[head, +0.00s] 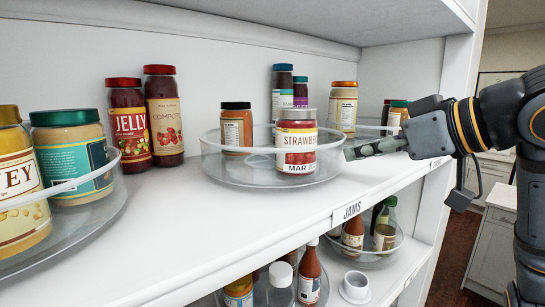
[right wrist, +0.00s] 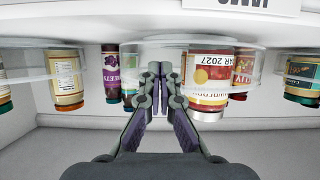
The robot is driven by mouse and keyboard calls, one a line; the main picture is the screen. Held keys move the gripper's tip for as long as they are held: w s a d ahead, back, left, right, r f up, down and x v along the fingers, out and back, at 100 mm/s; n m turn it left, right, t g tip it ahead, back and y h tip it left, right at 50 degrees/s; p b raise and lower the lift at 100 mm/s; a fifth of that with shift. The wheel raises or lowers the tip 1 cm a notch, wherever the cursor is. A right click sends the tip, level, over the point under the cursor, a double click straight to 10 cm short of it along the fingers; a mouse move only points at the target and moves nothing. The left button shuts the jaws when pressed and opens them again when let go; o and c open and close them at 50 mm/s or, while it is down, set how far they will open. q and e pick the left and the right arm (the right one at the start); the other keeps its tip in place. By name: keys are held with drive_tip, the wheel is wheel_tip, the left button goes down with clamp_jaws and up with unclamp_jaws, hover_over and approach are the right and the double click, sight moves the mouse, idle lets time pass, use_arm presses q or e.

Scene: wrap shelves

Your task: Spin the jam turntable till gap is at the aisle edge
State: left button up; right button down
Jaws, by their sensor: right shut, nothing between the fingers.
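The clear-rimmed jam turntable (head: 228,170) stands mid-shelf above the JAMS label (head: 347,212). A red strawberry jar (head: 296,143) stands on it near the front, slightly right of centre, and a dark-lidded jar (head: 237,130) at its left rear. The tray's front left is bare. Jars behind it may be on it or beyond; I cannot tell. My right gripper (head: 348,153) is shut and empty, tips at the turntable's right rim; contact is unclear. In the right wrist view, its shut fingertips (right wrist: 162,70) are beside the strawberry jar (right wrist: 210,78). My left gripper is not in view.
Another clear turntable (head: 95,205) with honey and green-lidded jars is at front left. Jelly (head: 128,125) and compote (head: 164,115) jars stand left of the jam turntable. More jars (head: 395,113) are at back right. The shelf front is clear; bottles stand below.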

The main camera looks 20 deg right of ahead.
sight(330, 161)
drive_tip(key=shift+s+a+p, duration=0.35)
drive_tip(key=shift+a+p, duration=0.1)
drive_tip(key=shift+a, duration=0.1)
drive_tip(key=shift+s+a, duration=0.3)
drive_tip(key=shift+a, duration=0.1)
drive_tip(key=shift+s+a+r+p, duration=0.15)
drive_tip(key=shift+a+p, duration=0.1)
drive_tip(key=shift+p, duration=0.25)
drive_tip(key=shift+s+a+p, duration=0.25)
drive_tip(key=shift+a+p, duration=0.15)
drive_tip(key=shift+a, duration=0.1)
drive_tip(key=shift+s+a, duration=0.1)
drive_tip(key=shift+a, duration=0.15)
